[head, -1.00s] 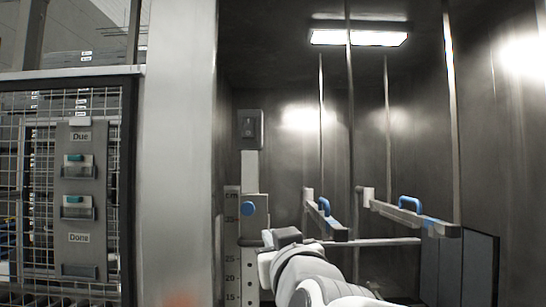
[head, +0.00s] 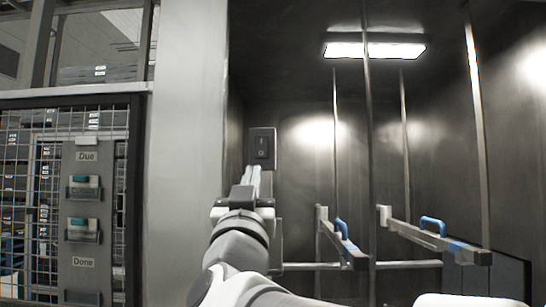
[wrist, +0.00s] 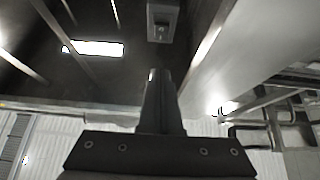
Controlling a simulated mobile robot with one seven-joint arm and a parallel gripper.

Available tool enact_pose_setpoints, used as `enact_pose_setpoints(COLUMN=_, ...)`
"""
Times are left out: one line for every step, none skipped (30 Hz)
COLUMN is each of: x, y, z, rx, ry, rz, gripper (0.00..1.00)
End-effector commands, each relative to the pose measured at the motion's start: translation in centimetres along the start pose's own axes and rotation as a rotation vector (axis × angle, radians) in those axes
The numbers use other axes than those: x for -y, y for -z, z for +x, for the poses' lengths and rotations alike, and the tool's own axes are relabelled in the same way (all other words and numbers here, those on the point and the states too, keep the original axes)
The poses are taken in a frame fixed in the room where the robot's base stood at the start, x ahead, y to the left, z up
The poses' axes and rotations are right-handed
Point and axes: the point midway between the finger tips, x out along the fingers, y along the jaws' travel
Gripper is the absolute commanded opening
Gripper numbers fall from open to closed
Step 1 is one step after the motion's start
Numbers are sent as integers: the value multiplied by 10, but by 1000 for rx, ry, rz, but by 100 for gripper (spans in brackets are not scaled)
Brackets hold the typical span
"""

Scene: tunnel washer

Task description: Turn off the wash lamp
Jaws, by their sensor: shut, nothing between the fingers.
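The wash lamp (head: 375,50) is a bright white panel on the ceiling of the dark metal chamber, and it is lit. It also shows in the wrist view (wrist: 92,48). A grey box with a dark rocker switch (head: 262,147) is on the chamber's left side, by the pale post. The switch also shows in the wrist view (wrist: 162,24), beyond my fingertips. My gripper (head: 253,172) is shut and empty, pointing up just below the switch in the head view. I cannot tell whether it touches the switch box; in the wrist view the fingertips (wrist: 159,74) look apart from it.
A wide pale post (head: 187,150) stands left of my arm. Rails with blue handles (head: 432,225) and thin vertical rods (head: 368,150) are to the right. A Due/Done card board (head: 86,210) hangs on a wire mesh at the left.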

Motion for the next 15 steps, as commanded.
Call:
enact_pose_setpoints(x=0, y=0, z=0, rx=0, ry=0, rz=0, gripper=0)
enact_pose_setpoints(x=0, y=0, z=1, rx=0, ry=0, rz=0, gripper=0)
enact_pose_setpoints(x=0, y=0, z=3, rx=0, ry=0, rz=0, gripper=0)
enact_pose_setpoints(x=0, y=1, z=5, rx=0, ry=0, rz=0, gripper=0)
enact_pose_setpoints(x=0, y=1, z=7, rx=0, ry=-1, rz=0, gripper=0)
enact_pose_setpoints(x=0, y=1, z=12, rx=0, ry=-1, rz=1, gripper=0)
enact_pose_setpoints(x=0, y=2, z=16, rx=0, ry=0, rz=0, gripper=0)
enact_pose_setpoints(x=0, y=2, z=21, rx=1, ry=0, rz=0, gripper=0)
enact_pose_setpoints(x=0, y=2, z=28, rx=1, ry=1, rz=0, gripper=0)
enact_pose_setpoints(x=0, y=2, z=34, rx=2, ry=0, rz=0, gripper=0)
enact_pose_setpoints(x=0, y=2, z=41, rx=2, ry=-1, rz=1, gripper=0)
enact_pose_setpoints(x=0, y=2, z=50, rx=1, ry=-1, rz=0, gripper=0)
enact_pose_setpoints(x=0, y=2, z=56, rx=1, ry=0, rz=-1, gripper=0)
enact_pose_setpoints(x=0, y=2, z=63, rx=2, ry=1, rz=-1, gripper=0)
enact_pose_setpoints(x=0, y=2, z=72, rx=2, ry=0, rz=-1, gripper=0)
